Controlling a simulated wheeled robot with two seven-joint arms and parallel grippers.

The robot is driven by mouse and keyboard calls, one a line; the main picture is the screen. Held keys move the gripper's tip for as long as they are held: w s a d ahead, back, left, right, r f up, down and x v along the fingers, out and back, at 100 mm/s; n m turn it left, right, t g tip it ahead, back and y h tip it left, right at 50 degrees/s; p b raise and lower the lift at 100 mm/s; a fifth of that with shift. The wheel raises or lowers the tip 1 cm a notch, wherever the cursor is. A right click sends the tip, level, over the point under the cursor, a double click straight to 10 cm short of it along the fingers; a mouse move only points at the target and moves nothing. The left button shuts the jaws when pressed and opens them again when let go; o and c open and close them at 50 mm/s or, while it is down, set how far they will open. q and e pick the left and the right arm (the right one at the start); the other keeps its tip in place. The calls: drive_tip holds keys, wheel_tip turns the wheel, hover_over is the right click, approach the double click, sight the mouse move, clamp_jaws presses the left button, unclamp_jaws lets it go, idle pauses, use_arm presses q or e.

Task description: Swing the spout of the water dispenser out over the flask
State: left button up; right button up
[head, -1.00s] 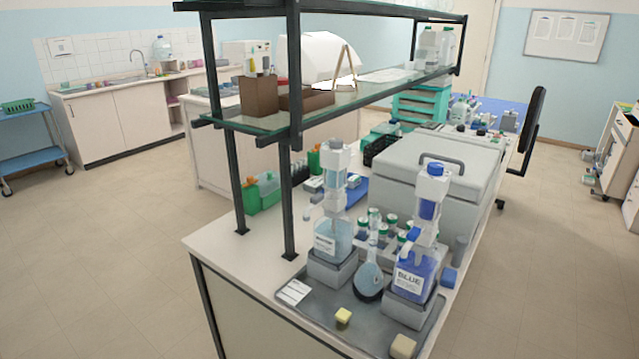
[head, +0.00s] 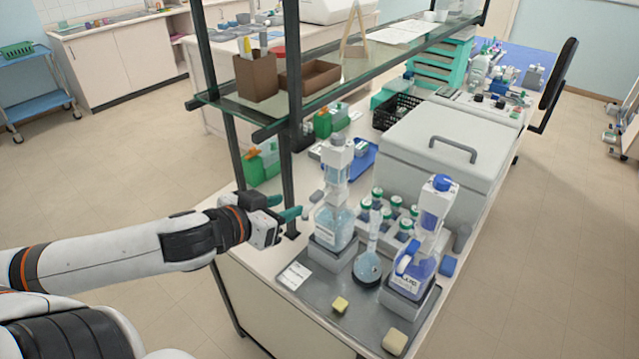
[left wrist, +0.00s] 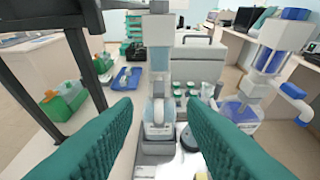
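The water dispenser (head: 333,222) is a clear bottle with a white pump head on a grey block. Its small grey spout (head: 316,196) points left, away from the flask. The round flask (head: 368,267) with a narrow neck stands on the grey tray, right of the dispenser. My left gripper (head: 284,207) is left of the dispenser, its teal fingers pointing at the spout, apart from the bottle. In the left wrist view the fingers (left wrist: 160,104) are spread and empty, with the dispenser (left wrist: 158,70) straight ahead. My right gripper is not in view.
A blue dispenser (head: 420,265) stands right of the flask. Several green-capped bottles (head: 392,212) stand behind it. A shelf post (head: 291,120) rises close behind my left gripper. A yellow block (head: 340,305) and a cream block (head: 395,341) lie at the tray's front.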

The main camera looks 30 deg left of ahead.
sight(315, 196)
use_arm(q)
drive_tip(key=b+x, duration=0.1)
drive_tip(key=x, duration=0.2)
drive_tip(key=b+x, duration=0.2)
drive_tip(key=x, duration=0.2)
drive_tip(key=shift+w+a, duration=0.15)
drive_tip(key=shift+a, duration=0.1)
drive_tip(key=shift+w+d+f, duration=0.2)
drive_tip(key=shift+w+f, duration=0.05)
drive_tip(key=shift+w, duration=0.4)
drive_tip(key=shift+x, duration=0.85)
drive_tip(key=shift+w+f+p, duration=0.35)
drive_tip(key=shift+w, duration=0.25)
drive_tip(key=shift+c, duration=0.4)
clamp_jaws()
